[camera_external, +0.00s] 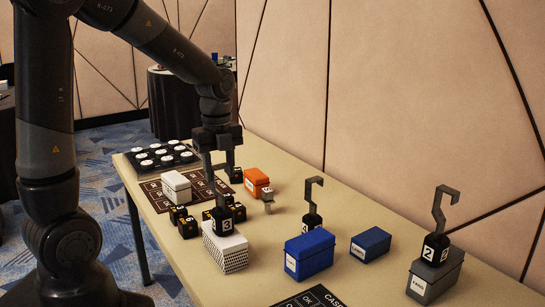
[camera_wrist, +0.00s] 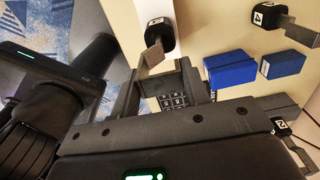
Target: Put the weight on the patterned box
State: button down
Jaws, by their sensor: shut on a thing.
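The patterned box (camera_external: 225,256) is white with a dark pattern on its sides and stands near the table's front edge. A black weight marked 3 (camera_external: 222,221) with a grey hook is upright directly over its top. I cannot tell whether it touches the box or hangs just above. My gripper (camera_external: 219,170) is above the weight, shut on its hook. In the wrist view the held weight (camera_wrist: 160,30) shows at the top with its hook running to my gripper (camera_wrist: 153,62).
A large blue box (camera_external: 310,255), a small blue box (camera_external: 370,244) and a grey box (camera_external: 434,278) bearing another weight (camera_external: 435,249) stand right. A third weight (camera_external: 312,221) stands behind the large blue box. An orange box (camera_external: 256,182), a white box (camera_external: 176,187) and black cubes (camera_external: 188,227) are close.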

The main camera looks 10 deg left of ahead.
jog(key=c, duration=0.8)
grip_release()
jog(key=shift+f, duration=0.1)
notch_tip(320, 180, up, 11)
jog(key=shift+s+a+r+n+t, duration=0.2)
jog(key=shift+s+a+n+t, duration=1.2)
jog(key=shift+a+n, duration=2.35)
jog(key=shift+s+a+r+n+t, duration=0.15)
jog(key=shift+s+a+n+t, duration=0.3)
jog(key=shift+s+a+n, duration=3.3)
jog(key=shift+s+a+r+n+t, duration=0.3)
jog(key=shift+a+n+t, duration=0.95)
jog(key=shift+n, duration=4.75)
jog(key=shift+a+f+g, duration=0.1)
jog(key=shift+a+g, duration=0.15)
jog(key=shift+g, duration=0.05)
